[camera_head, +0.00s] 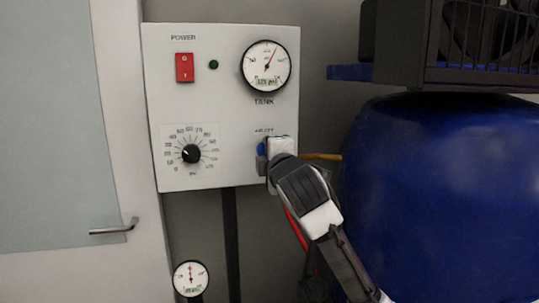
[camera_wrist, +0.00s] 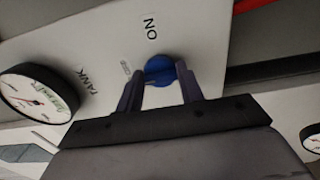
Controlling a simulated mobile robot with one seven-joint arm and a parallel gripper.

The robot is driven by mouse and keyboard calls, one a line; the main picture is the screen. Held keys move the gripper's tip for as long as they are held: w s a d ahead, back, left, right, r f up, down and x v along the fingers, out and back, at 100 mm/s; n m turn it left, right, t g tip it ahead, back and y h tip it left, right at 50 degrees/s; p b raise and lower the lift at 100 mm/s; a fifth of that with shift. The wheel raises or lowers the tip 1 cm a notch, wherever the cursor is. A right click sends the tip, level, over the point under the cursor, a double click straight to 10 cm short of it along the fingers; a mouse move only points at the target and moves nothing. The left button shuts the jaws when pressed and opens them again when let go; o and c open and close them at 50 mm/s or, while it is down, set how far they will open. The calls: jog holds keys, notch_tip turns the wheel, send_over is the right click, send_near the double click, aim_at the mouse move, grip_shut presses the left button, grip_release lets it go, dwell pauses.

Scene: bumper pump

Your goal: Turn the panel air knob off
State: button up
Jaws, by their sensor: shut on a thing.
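The panel air knob is a small blue round knob (camera_wrist: 159,70) on the white control panel (camera_head: 224,115), below the tank gauge. In the head view my gripper (camera_head: 268,150) reaches it from the lower right and hides most of the knob; a bit of blue (camera_head: 261,149) shows at its left. In the wrist view my gripper (camera_wrist: 160,88) has one finger on each side of the knob, shut on it. The word "ON" stands on the panel beside the knob. Which way the knob points cannot be made out.
The panel also carries a red power switch (camera_head: 184,68), a green light (camera_head: 213,64), a black dial (camera_head: 191,153) and the tank gauge (camera_head: 266,67). A big blue tank (camera_head: 440,190) stands close on the right. A door handle (camera_head: 114,228) is at left.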

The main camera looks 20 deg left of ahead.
jog(key=o, duration=1)
jog(key=shift+s, duration=0.1)
jog(key=b+v, duration=0.3)
jog(key=v, duration=1)
jog(key=shift+s+d, duration=0.25)
jog(key=shift+s, duration=0.05)
jog(key=shift+f, duration=0.1)
